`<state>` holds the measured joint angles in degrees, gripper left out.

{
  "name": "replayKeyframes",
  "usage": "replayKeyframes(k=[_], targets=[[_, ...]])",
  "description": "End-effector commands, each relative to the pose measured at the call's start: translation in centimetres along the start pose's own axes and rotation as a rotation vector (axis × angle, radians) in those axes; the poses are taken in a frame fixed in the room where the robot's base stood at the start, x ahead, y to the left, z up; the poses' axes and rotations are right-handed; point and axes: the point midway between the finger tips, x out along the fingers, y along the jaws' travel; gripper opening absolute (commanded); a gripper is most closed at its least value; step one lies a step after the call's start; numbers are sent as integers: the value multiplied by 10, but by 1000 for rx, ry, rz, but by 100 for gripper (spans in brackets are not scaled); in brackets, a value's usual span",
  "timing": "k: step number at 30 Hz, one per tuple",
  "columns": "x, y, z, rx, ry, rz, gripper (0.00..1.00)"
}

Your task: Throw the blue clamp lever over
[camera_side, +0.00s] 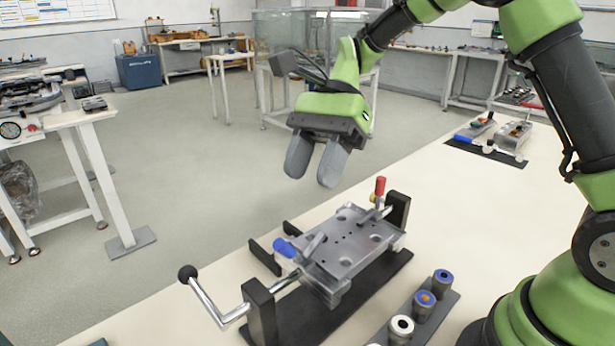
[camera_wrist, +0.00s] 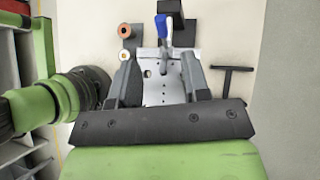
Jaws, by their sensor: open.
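The blue clamp lever (camera_side: 286,247) sits at the crank-side end of a grey metal plate (camera_side: 350,248) with holes. Its blue handle also shows at the top of the wrist view (camera_wrist: 170,8), beyond my fingertips. My gripper (camera_side: 314,172) is open and empty, pointing down above the plate and clear of it. In the wrist view its two fingers (camera_wrist: 158,72) frame the plate, with the lever farther up the picture. A red-handled lever (camera_side: 380,187) stands upright at the plate's other end.
The plate is held between black posts (camera_side: 260,308) on a dark base, with a bent crank (camera_side: 212,305) at the left. A grey block with several round sockets (camera_side: 424,303) stands in front on the right. Tools lie on a dark mat (camera_side: 487,150) farther back. The bench between is clear.

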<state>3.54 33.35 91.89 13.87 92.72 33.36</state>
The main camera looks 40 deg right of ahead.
Motion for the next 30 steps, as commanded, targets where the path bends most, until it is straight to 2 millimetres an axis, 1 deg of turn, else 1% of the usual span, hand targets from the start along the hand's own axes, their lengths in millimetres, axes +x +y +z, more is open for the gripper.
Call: replayKeyframes(k=[4,9,12,17,23,26,30], targets=[[6,-8,11,-78,78,118,43],[16,-20,28,-154,251,277,43],[20,-26,37,-164,342,322,43],[24,-30,46,-160,421,343,43],[31,-27,42,-158,435,350,43],[40,-24,38,-157,434,351,43],[59,-17,29,-157,432,352,43]])
